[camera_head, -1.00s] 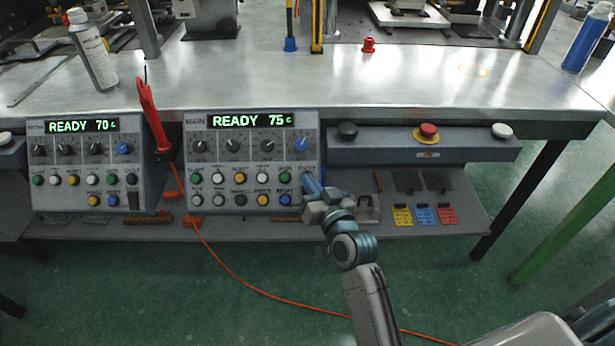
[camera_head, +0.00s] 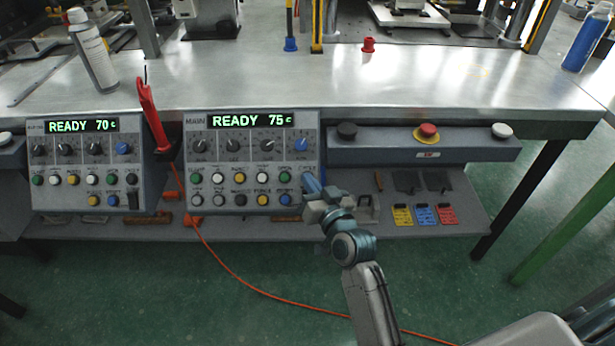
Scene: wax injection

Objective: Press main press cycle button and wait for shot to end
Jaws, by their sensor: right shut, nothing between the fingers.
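The main press control panel (camera_head: 226,146) is the right one of two grey panels at the table's front. Its green display (camera_head: 249,120) reads READY 75 C. Below it are knobs and two rows of coloured buttons. My right gripper (camera_head: 309,181) is shut and empty, with its blue-grey fingertips at the right end of the upper button row, under a label that seems to read CYCLE. The fingers hide the button there, so I cannot tell whether they touch it or whether it is pressed. My left gripper is out of view.
The left panel (camera_head: 76,147) reads READY 70 C. A red-handled tool (camera_head: 151,116) stands between the panels, with an orange hose (camera_head: 236,278) trailing below. A bar with a red stop button (camera_head: 428,131) is to the right. A spray can (camera_head: 93,50) stands on the table.

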